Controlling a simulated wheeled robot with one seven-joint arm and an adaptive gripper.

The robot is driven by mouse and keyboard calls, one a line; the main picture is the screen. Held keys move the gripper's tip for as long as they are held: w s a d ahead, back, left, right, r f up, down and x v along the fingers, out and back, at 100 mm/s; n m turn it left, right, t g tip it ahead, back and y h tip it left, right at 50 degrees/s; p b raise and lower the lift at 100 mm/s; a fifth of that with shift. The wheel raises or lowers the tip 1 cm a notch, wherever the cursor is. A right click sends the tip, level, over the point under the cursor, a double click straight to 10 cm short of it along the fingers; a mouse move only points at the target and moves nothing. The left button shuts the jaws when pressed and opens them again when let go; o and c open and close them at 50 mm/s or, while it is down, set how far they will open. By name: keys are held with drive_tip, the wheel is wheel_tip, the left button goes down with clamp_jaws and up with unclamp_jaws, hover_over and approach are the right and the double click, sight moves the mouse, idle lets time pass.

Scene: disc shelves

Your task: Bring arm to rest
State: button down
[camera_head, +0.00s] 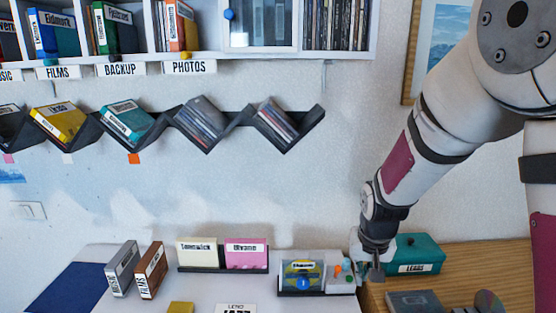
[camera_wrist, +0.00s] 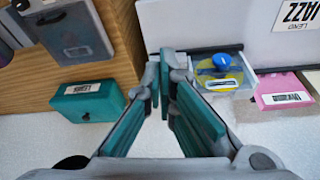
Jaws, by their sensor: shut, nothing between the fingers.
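My arm comes in from the upper right of the head view. My gripper (camera_head: 376,272) points down over the seam between the white table and the wooden table, just left of a teal box. In the wrist view, my gripper (camera_wrist: 166,72) has its teal-padded fingers together at the tips and holds nothing. The teal box (camera_head: 420,254) is labelled and shows at the left in the wrist view (camera_wrist: 90,101). A rack with a blue-and-yellow disc case (camera_head: 303,274) stands left of my gripper. Whether my fingertips touch anything below cannot be told.
A zigzag shelf (camera_head: 240,118) with cases hangs on the wall under a white cabinet (camera_head: 340,49). A rack with cream (camera_head: 197,252) and pink (camera_head: 246,253) cases stands on the white table. A grey box (camera_head: 413,302) lies on the wooden table.

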drive_tip(key=s+r+t+y, duration=0.1)
drive_tip(key=s+r, duration=1)
drive_tip(key=r, duration=0.3)
drive_tip(key=s+r+n+t, duration=0.1)
drive_tip(key=s+r, duration=0.4)
drive_tip(key=s, duration=0.8)
drive_tip(key=shift+a+n, duration=0.2)
drive_tip(key=shift+n, duration=0.2)
